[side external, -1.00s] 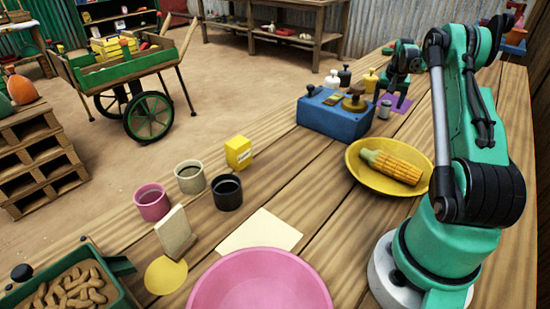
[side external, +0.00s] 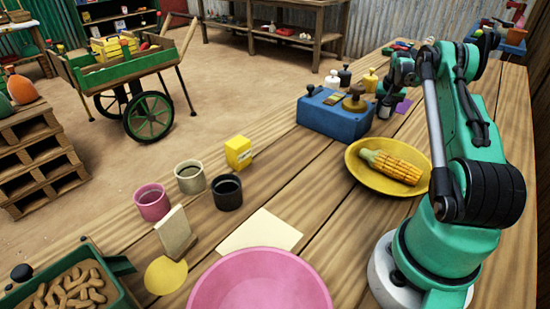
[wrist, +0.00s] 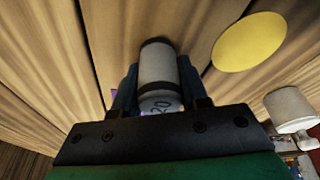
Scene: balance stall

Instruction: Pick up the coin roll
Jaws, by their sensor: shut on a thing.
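The coin roll (wrist: 158,72) is a pale grey cylinder with dark bands and a "20" marking at its near end in the wrist view. My gripper (wrist: 158,88) is shut on it, with a dark finger on either side. In the side external view my gripper (side external: 385,104) is small and far off, right of the blue scale box, and largely covers the roll. I cannot tell whether the roll still touches the table.
The blue scale box (side external: 335,122) stands just left of my gripper. A purple mat (side external: 403,106) lies at its right. A yellow plate (side external: 360,179) with a corn cob (side external: 393,166) is nearer. A yellow disc (wrist: 249,42) and a white object (wrist: 290,109) flank the roll at right in the wrist view.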

